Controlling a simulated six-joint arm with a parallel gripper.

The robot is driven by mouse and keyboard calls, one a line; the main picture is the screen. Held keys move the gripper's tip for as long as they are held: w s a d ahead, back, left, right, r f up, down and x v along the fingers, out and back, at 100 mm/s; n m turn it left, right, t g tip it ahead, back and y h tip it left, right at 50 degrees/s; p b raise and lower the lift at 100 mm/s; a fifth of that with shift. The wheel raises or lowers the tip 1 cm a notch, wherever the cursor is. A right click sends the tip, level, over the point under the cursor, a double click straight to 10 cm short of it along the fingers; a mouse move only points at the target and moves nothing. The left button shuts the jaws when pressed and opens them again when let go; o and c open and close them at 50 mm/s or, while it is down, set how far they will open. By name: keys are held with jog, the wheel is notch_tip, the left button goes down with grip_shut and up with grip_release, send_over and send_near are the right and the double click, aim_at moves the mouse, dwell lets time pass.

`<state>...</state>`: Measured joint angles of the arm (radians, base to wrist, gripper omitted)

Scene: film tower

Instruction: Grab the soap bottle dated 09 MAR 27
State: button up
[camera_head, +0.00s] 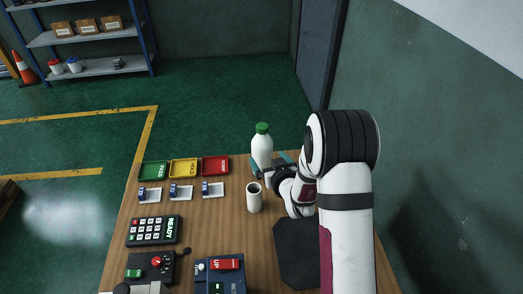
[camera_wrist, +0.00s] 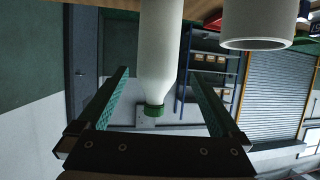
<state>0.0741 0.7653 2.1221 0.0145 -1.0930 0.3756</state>
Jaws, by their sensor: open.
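A white bottle with a green cap (camera_head: 262,147) stands upright near the far edge of the wooden table. It looks like the only bottle there, and I can read no date on it. My gripper (camera_head: 270,167) is open right at the bottle, low on its body. In the wrist view, which is turned over, the bottle (camera_wrist: 160,45) hangs cap-down in the picture between the two teal-padded fingers (camera_wrist: 160,78). Gaps show on both sides of it, and I see no contact.
A white cup (camera_head: 254,199) stands close in front of my gripper; it also shows in the wrist view (camera_wrist: 257,25). Green (camera_head: 153,171), yellow (camera_head: 184,168) and red (camera_head: 215,166) trays lie left of the bottle. A keypad (camera_head: 153,231) and control boxes sit nearer. A dark mat (camera_head: 296,254) lies right.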

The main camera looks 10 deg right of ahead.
aim_at(262, 149)
jog(key=x, duration=0.8)
jog(key=shift+w+d+f, duration=0.1)
jog(key=shift+w+d, duration=0.1)
jog(key=shift+w, duration=0.05)
grip_shut()
